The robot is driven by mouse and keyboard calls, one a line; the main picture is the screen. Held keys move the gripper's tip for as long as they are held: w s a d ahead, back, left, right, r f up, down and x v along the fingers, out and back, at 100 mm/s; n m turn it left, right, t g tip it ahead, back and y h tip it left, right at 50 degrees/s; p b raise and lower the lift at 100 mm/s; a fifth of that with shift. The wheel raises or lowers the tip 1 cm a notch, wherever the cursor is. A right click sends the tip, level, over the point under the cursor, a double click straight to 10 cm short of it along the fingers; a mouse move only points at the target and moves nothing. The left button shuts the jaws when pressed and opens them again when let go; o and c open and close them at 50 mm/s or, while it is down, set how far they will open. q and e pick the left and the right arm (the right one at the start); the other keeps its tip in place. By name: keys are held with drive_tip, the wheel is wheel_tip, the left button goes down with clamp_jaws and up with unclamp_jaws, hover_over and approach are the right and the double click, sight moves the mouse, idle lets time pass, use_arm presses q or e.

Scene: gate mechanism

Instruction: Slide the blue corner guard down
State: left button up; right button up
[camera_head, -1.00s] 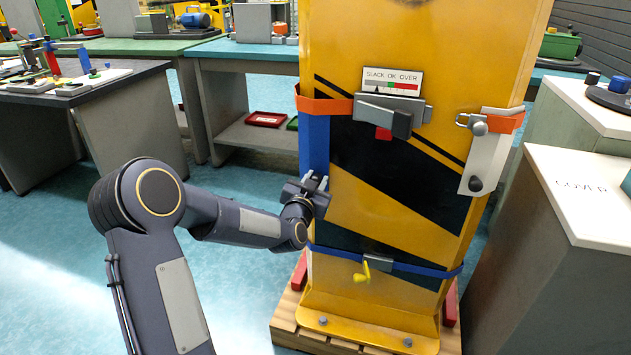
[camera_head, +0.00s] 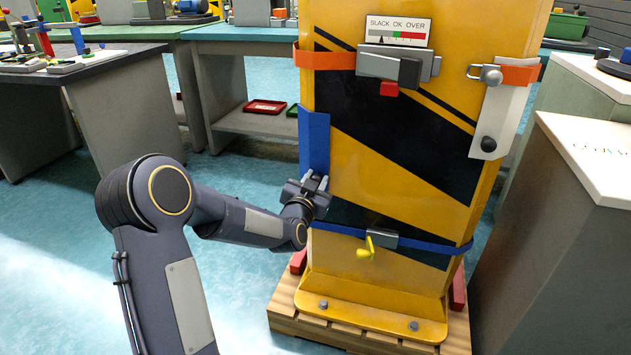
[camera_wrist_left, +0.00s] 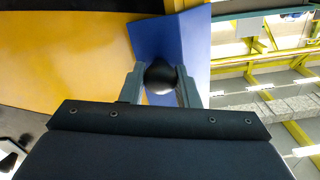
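The blue corner guard (camera_head: 314,140) sits on the left front corner of the yellow column (camera_head: 400,190). Its top edge is below the orange strap (camera_head: 322,58), with bare yellow corner between them. It lies above the lower blue strap (camera_head: 430,244). My left gripper (camera_head: 314,184) is at the guard's lower end. In the left wrist view, the guard (camera_wrist_left: 190,42) carries a round black knob (camera_wrist_left: 160,76), and the two fingers of my left gripper (camera_wrist_left: 160,88) close on the knob's sides. The knob is hidden in the head view. My right gripper is not in view.
A slack gauge (camera_head: 398,30) and a grey buckle (camera_head: 393,67) with a red tab are on the column's front. A yellow handle (camera_head: 367,249) hangs by the lower strap. The column stands on a wooden pallet (camera_head: 290,318). Grey cabinets stand close on the right.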

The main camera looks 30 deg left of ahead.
use_arm(q)
drive_tip(key=o, duration=0.4)
drive_tip(key=shift+f, duration=0.3)
drive_tip(key=shift+o, duration=0.2)
drive_tip(key=shift+r, duration=0.1)
drive_tip(key=p+v, duration=0.1)
drive_tip(key=v, duration=0.6)
drive_tip(key=shift+s, duration=0.4)
